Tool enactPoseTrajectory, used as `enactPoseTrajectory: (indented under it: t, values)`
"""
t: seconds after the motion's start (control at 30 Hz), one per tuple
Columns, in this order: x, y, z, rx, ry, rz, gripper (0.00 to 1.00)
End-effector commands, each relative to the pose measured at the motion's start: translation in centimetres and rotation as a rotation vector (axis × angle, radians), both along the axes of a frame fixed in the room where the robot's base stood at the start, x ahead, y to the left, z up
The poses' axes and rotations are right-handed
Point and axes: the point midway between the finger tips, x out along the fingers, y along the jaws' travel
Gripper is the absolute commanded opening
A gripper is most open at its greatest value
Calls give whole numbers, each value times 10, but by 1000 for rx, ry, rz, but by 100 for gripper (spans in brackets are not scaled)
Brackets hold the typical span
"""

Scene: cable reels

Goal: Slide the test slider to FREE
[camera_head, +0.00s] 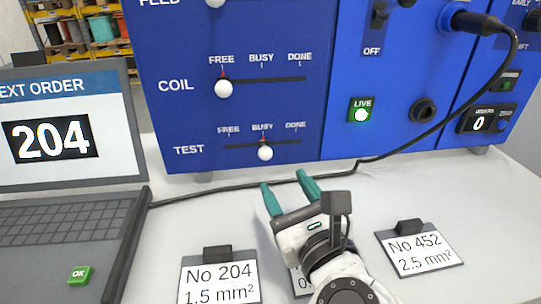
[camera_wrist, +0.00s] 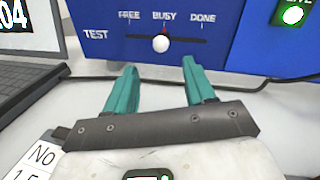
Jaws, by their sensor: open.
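The test slider has a white round knob (camera_head: 265,153) in a dark horizontal slot low on the blue panel (camera_head: 300,110). The knob stands under BUSY, at the middle of its slot, with FREE to its left and DONE to its right. In the wrist view the knob (camera_wrist: 161,43) shows ahead, a little above the space between my fingers. My gripper (camera_head: 289,180) has two teal fingers spread apart with nothing between them. It is over the table, in front of and below the knob, and apart from it. The fingers also show in the wrist view (camera_wrist: 160,72).
The COIL slider knob (camera_head: 224,88) stands at FREE just above. A laptop (camera_head: 70,170) showing 204 is at left. A black cable (camera_head: 400,143) runs from a plug along the panel's foot. Label cards for No 204 (camera_head: 219,281) and No 452 (camera_head: 420,252) lie on the table.

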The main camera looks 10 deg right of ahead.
Motion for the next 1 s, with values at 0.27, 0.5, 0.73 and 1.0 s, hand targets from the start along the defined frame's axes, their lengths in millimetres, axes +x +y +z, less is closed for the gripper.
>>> enactPoseTrajectory:
  t: [0.27, 0.5, 0.73, 1.0]
  values:
    - [49, 9, 2, -5, 2, 0, 54]
    - [83, 16, 2, -5, 1, 1, 54]
    - [95, 18, 0, -5, 0, 0, 54]
    - [95, 19, 0, -6, 0, 0, 51]
